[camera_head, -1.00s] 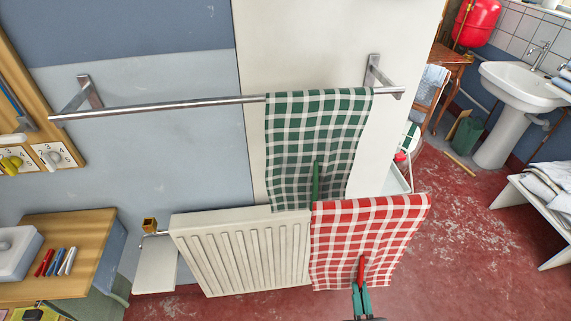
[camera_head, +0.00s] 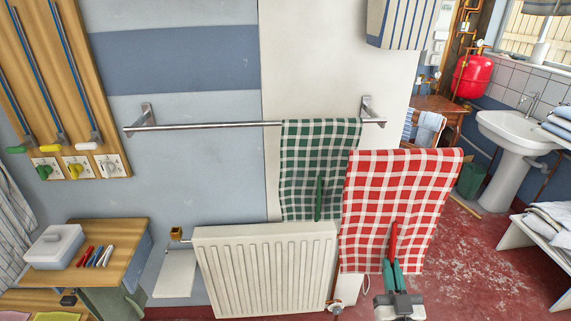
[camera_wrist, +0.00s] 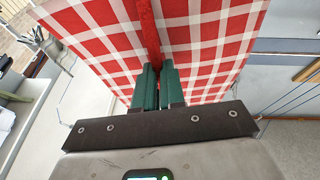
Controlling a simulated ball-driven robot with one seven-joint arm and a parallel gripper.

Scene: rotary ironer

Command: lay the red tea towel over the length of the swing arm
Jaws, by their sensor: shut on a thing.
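The red-and-white checked tea towel (camera_head: 400,195) hangs spread out at the right, in front of the wall and radiator. My gripper (camera_head: 392,268) is below it, shut on the red strip (camera_head: 393,240) at the towel's lower middle. The wrist view shows the green fingers (camera_wrist: 158,85) closed around this strip, with the towel (camera_wrist: 205,45) beyond. A straight metal bar (camera_head: 200,126) runs along the wall between two brackets. I cannot tell for certain that it is the swing arm. The red towel's top edge shows below the bar's right end, apart from it in the picture.
A green checked towel (camera_head: 318,150) hangs over the bar's right part; the left part is bare. A white radiator (camera_head: 265,270) stands below. A wooden table (camera_head: 120,240) is at the lower left. A striped box-like thing (camera_head: 400,22) hangs above right. Red floor is open at the right.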

